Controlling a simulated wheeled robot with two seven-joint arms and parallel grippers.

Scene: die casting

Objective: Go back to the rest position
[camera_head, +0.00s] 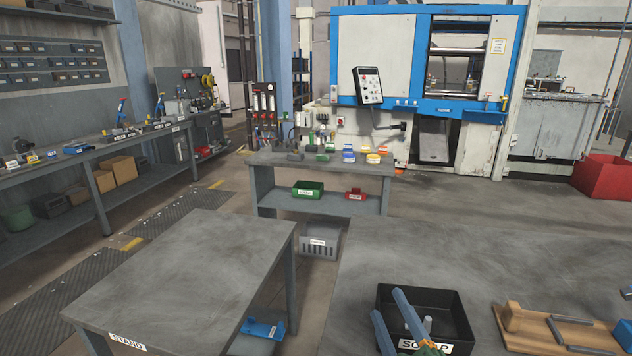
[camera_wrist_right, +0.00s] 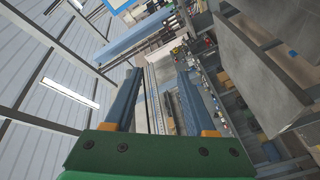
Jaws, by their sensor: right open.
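My right gripper (camera_head: 387,303) comes in at the bottom of the head view, with two blue fingers spread apart and nothing seen between them. It overlaps the left part of the black scrap bin (camera_head: 462,318) in the picture; its height above the bin is hard to tell. In the right wrist view my right gripper (camera_wrist_right: 157,72) is open and empty, with its green body at the bottom and the room tilted behind it. My left gripper is not in view.
A wooden fixture board (camera_head: 520,322) with grey bars lies right of the bin on the grey table (camera_head: 385,255). An empty stand table (camera_head: 185,265) is on the left. A workbench (camera_head: 265,158) and a blue-framed machine (camera_head: 385,50) stand behind. Floor shows between the tables.

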